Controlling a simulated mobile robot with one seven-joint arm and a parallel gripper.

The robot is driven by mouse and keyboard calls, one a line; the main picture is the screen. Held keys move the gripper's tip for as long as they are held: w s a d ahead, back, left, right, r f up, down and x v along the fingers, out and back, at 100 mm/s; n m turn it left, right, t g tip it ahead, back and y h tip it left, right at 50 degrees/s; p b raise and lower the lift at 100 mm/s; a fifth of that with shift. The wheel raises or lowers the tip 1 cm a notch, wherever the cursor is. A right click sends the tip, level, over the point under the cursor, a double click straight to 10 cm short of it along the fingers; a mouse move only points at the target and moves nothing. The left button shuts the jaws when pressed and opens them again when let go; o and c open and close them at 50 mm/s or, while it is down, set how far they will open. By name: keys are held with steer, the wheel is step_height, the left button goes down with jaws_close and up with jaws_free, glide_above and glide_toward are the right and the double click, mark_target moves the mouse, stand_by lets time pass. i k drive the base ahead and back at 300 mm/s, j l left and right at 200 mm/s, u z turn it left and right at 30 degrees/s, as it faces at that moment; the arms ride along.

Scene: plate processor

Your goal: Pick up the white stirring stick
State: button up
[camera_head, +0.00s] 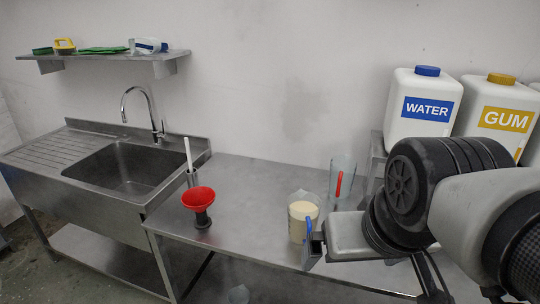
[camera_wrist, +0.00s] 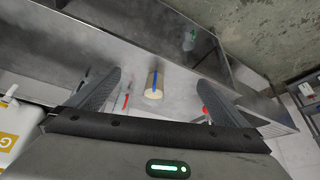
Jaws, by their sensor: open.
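The white stirring stick (camera_head: 188,154) stands nearly upright, leaning slightly, in a small metal holder (camera_head: 193,178) behind the red funnel, near the sink's right side. I cannot make the stick out in the wrist view. My gripper (camera_wrist: 160,80) is open and empty in the wrist view, with its two dark fingers wide apart.
A red funnel (camera_head: 198,199) stands just in front of the stick. A jug of pale powder (camera_head: 303,218) with a blue handle is near my wrist; a clear jug (camera_head: 342,175) with a red handle is behind. WATER (camera_head: 423,108) and GUM (camera_head: 497,112) containers stand right. The table (camera_head: 250,200) between is clear.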

mark_target(187, 140)
steer(key=i+j+z, duration=0.1)
steer(key=j, duration=0.5)
steer(key=i+j+z, duration=0.1)
steer(key=i+j, duration=0.2)
steer(key=j, duration=0.35)
steer(key=i+j+z, duration=0.15)
steer(key=j, duration=0.5)
steer(key=i+j+z, duration=0.1)
steer(key=j, duration=0.55)
steer(key=i+j+z, duration=0.1)
steer(key=j, duration=0.55)
steer(key=i+j+z, duration=0.1)
steer(key=j, duration=0.55)
